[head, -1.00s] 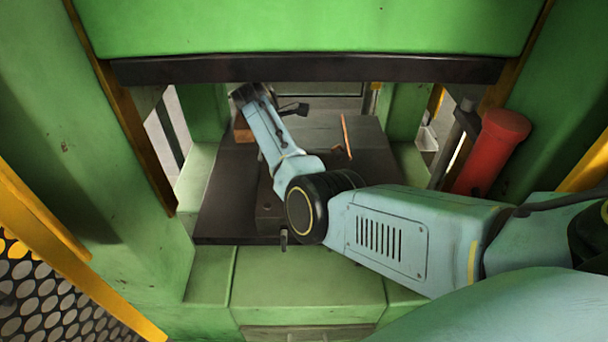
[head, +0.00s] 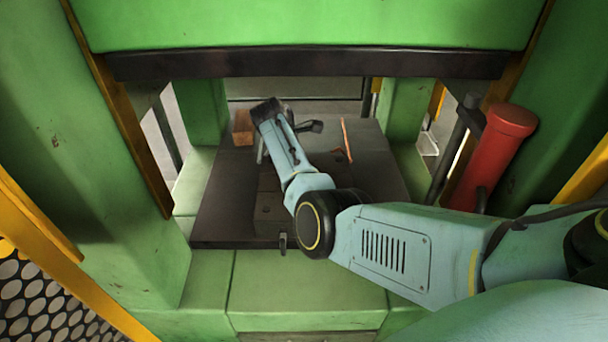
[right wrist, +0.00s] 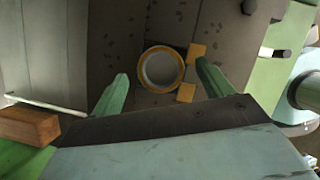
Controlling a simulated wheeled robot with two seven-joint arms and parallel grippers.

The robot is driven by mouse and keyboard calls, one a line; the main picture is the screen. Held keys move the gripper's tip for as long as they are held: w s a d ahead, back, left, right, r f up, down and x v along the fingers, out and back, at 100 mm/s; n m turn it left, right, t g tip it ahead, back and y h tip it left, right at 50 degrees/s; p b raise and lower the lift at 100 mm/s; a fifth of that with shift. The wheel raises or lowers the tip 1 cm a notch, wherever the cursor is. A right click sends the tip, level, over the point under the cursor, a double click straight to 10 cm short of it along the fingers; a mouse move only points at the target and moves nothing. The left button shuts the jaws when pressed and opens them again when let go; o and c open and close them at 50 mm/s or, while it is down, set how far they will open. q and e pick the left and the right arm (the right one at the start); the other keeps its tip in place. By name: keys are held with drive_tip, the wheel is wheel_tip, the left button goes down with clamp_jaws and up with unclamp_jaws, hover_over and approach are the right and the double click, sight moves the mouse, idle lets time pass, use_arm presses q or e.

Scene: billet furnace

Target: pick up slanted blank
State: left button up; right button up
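A reddish-brown block (head: 243,128) lies at the back left of the dark press bed; it shows in the right wrist view at the lower left (right wrist: 28,127). I cannot tell for sure whether it is the slanted blank. My right arm reaches in from the right over the bed. A pale disc with an orange rim (right wrist: 160,68) shows beyond the fingertips. My left gripper is out of view.
The dark bed (head: 220,215) sits between green press columns, under a dark overhead beam (head: 300,64). A thin orange strip (head: 346,140) stands at the bed's back right. A red cylinder (head: 490,155) is at the right. Two small orange squares (right wrist: 196,52) (right wrist: 186,92) lie beside the disc.

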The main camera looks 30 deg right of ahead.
clamp_jaws()
idle(0.3)
drive_tip(key=shift+r, duration=0.2)
